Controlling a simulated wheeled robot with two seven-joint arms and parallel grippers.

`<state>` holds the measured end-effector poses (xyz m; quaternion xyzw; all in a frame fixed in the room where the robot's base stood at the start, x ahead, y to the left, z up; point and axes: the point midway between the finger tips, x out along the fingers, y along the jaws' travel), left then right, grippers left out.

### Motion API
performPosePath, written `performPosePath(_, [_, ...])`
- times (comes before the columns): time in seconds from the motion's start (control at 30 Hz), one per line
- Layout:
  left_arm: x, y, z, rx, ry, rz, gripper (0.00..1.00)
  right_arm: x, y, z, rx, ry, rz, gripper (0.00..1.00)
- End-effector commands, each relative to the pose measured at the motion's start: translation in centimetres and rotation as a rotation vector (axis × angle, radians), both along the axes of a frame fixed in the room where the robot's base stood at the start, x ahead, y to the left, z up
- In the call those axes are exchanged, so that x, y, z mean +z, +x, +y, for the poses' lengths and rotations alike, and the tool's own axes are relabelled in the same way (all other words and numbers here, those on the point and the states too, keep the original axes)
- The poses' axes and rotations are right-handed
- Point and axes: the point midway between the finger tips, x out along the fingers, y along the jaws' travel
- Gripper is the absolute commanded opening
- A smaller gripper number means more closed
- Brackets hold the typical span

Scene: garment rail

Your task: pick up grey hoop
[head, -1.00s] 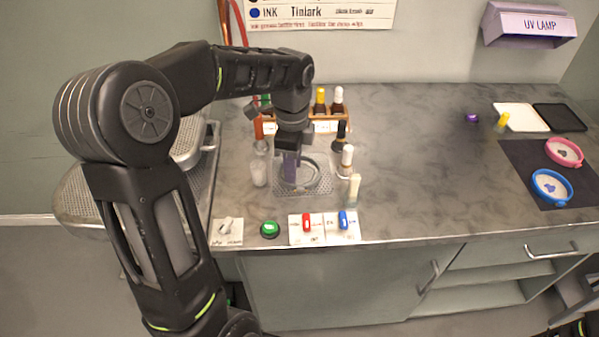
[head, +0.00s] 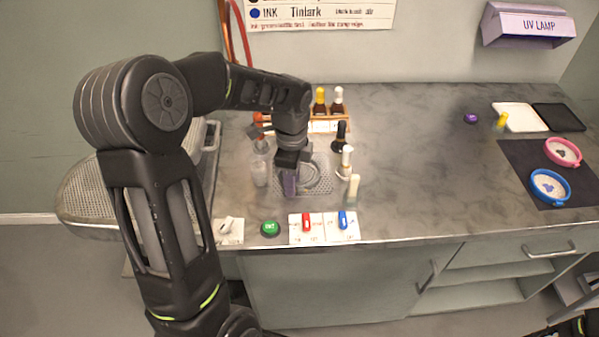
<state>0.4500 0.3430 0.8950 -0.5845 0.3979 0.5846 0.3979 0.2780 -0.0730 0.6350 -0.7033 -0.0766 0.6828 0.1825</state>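The grey hoop (head: 317,178) lies over a perforated metal plate (head: 327,189) on the worktop. Its left part is hidden behind my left gripper. My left gripper (head: 289,188) points down at the hoop's left front side, with a purple part showing at its tip. I cannot tell whether its fingers are open or shut, or whether they touch the hoop.
Clear cups (head: 259,173) stand left of the plate, and a white-capped bottle (head: 346,160) stands right. A bottle rack (head: 325,124) is behind. Blue (head: 550,186) and pink (head: 563,152) hoops lie far right.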

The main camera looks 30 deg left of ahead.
Motion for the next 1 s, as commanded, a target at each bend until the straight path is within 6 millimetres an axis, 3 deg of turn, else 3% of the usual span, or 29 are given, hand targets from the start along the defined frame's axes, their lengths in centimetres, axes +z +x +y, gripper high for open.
performPosePath(0.43, [0.01,0.0,0.0,0.0,0.0,0.0,0.0,0.0,0.0,0.0,0.0,0.0,0.0,0.36])
performPosePath(1.0, [0.03,0.01,0.0,0.0,0.0,0.0,0.0,0.0,0.0,0.0,0.0,0.0,0.0,0.36])
